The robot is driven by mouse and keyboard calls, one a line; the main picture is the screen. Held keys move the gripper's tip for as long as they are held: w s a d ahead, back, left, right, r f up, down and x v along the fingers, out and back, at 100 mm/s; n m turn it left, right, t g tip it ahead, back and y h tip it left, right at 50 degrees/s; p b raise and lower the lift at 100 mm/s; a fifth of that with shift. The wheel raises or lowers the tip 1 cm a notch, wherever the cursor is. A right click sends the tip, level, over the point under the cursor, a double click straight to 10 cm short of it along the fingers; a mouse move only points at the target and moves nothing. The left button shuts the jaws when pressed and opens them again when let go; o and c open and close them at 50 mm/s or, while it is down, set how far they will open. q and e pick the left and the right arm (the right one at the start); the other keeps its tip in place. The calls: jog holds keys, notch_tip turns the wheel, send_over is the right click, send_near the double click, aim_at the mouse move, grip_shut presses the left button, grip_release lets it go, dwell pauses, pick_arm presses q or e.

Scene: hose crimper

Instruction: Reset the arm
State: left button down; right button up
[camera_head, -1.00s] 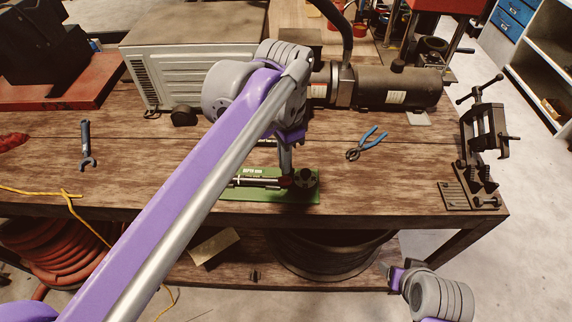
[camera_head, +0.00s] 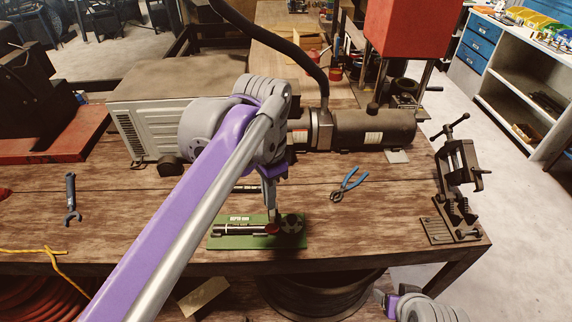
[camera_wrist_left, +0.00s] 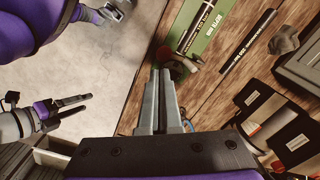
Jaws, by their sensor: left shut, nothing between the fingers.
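My left gripper (camera_head: 271,212) points down just over the green board (camera_head: 216,241) near the table's front edge. Its fingers are together with nothing between them; the wrist view also shows the two grey fingers (camera_wrist_left: 160,98) side by side. A black and silver pen-like tool (camera_head: 243,230) lies on the board, left of the fingertips. A red round part and a dark round part (camera_head: 292,222) sit close to the fingertips; I cannot tell whether the fingers touch them.
Blue-handled pliers (camera_head: 349,184) lie right of the board. A wrench (camera_head: 72,199) lies at the left. A pump-like machine (camera_head: 375,130) and a grey box (camera_head: 165,130) stand behind; a black vise (camera_head: 455,190) stands at the right edge.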

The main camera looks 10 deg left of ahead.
pick_arm(q)
jog(key=s+a+f+n+t, duration=0.3)
jog(key=s+f+n, duration=0.1)
jog(key=f, duration=0.4)
jog(key=s+a+f+n+t, duration=0.3)
jog(key=s+f+n, duration=0.1)
jog(key=f, duration=0.5)
jog(key=shift+s+a+f+n, duration=0.3)
jog(key=shift+s+n, duration=0.1)
jog(key=shift+n, duration=0.2)
